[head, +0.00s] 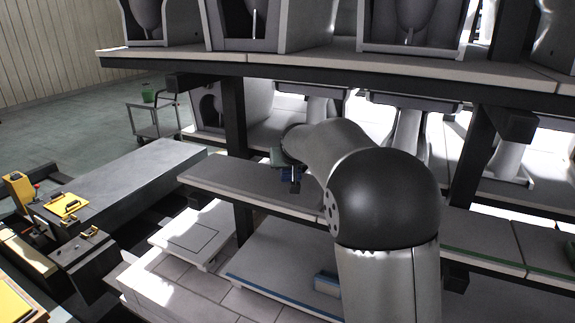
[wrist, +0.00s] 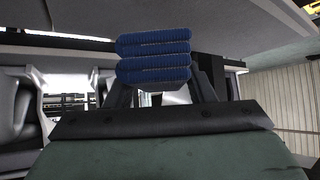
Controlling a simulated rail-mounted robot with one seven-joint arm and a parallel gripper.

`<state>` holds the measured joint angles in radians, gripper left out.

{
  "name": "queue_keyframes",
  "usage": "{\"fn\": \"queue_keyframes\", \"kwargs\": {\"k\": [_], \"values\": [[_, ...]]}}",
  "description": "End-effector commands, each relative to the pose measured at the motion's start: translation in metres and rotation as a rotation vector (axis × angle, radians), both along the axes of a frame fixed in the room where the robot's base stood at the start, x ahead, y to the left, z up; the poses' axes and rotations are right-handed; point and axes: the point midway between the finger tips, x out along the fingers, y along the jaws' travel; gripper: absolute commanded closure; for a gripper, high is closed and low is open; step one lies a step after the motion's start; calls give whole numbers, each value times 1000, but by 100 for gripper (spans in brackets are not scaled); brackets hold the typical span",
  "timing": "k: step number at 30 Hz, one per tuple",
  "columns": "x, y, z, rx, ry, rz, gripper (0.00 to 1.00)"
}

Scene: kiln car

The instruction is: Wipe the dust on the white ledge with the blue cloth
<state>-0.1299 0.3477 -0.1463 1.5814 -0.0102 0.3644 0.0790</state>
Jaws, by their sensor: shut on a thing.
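The blue cloth (wrist: 153,60) shows in the wrist view as a ribbed, folded bundle at the fingertips. My gripper (wrist: 160,88) is shut on it. In the head view, my gripper (head: 290,180) is small and dark, over the pale ledge (head: 225,180) on the middle level, near that ledge's back half. My arm covers the ledge's right part. I cannot tell whether the cloth touches the ledge. No dust can be made out on the part of the ledge that shows.
An upper shelf (head: 180,55) bearing grey ware hangs above the ledge. A dark post (head: 236,120) stands left of my gripper. A blue block (head: 327,283) lies on the blue-edged lower shelf (head: 270,262). A trolley (head: 152,130) with a green container stands at the back left.

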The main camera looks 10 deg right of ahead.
Motion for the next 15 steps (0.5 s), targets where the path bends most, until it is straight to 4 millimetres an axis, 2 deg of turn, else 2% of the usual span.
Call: {"fn": "queue_keyframes", "kwargs": {"k": [4,15], "values": [[0,0,-2,-1,-3,1,82],[-1,0,-39,0,-1,0,82]]}}
